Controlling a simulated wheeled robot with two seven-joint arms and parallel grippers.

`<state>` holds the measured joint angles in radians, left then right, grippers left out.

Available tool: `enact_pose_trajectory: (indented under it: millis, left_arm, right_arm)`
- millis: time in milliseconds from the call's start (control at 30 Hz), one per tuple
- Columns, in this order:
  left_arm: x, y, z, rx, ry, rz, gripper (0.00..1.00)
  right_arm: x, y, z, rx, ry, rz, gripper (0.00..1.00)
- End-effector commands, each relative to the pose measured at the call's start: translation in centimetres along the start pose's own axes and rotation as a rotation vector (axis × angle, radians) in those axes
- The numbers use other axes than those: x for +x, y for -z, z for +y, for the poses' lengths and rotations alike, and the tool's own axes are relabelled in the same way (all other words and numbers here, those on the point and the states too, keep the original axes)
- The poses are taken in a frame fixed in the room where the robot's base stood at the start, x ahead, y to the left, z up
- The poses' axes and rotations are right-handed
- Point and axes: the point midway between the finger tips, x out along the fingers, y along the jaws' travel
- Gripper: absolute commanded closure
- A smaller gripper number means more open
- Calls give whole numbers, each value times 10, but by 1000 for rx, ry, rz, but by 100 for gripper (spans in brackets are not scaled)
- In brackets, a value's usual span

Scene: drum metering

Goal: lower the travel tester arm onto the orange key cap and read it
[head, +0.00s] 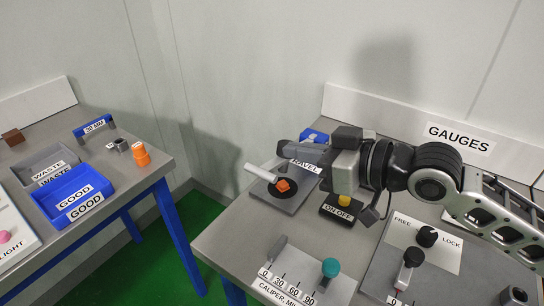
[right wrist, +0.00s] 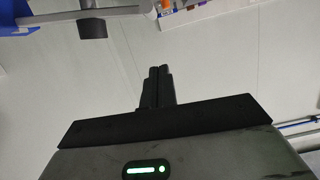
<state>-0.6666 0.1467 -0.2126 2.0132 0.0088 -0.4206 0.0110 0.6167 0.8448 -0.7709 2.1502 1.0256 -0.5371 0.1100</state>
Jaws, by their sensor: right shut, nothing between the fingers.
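The orange key cap (head: 283,185) sits on a round black pad on the grey travel tester plate (head: 301,204). A white rod (head: 260,173), apparently the tester arm's handle, reaches left beside the cap; I cannot tell its height above it. A blue part (head: 314,136) of the tester shows behind my gripper. My right gripper (head: 283,151) is shut and empty, above and behind the cap in the head view, and partly covers the TRAVEL label. Its closed fingers (right wrist: 157,85) show in the right wrist view, apart from a pale bar (right wrist: 60,14) with a dark block. My left gripper is out of view.
A yellow ON/OFF button (head: 344,201) stands right of the tester. A caliper with a teal knob (head: 330,268) and a FREE/LOCK panel (head: 425,243) are nearer. The left table holds a blue GOOD tray (head: 97,178) and a grey WASTE tray (head: 30,167). A gap separates the tables.

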Motion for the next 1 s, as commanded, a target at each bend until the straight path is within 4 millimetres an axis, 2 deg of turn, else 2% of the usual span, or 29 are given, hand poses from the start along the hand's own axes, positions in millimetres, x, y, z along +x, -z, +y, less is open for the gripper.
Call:
enact_pose_trajectory:
  millis: [100, 267, 300, 500, 1000]
  left_arm:
    - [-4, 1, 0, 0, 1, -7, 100]
    - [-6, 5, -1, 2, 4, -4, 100]
    - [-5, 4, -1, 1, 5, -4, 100]
    - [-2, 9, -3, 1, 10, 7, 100]
    - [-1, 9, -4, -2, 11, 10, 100]
  right_arm:
    - [28, 4, -1, 3, 3, 3, 100]
    - [60, 3, -2, 1, 3, 1, 100]
    - [59, -10, 0, 3, 0, -5, 100]
    - [64, -32, 0, 1, 0, -1, 100]
    - [68, -41, -2, -6, 4, 0, 100]
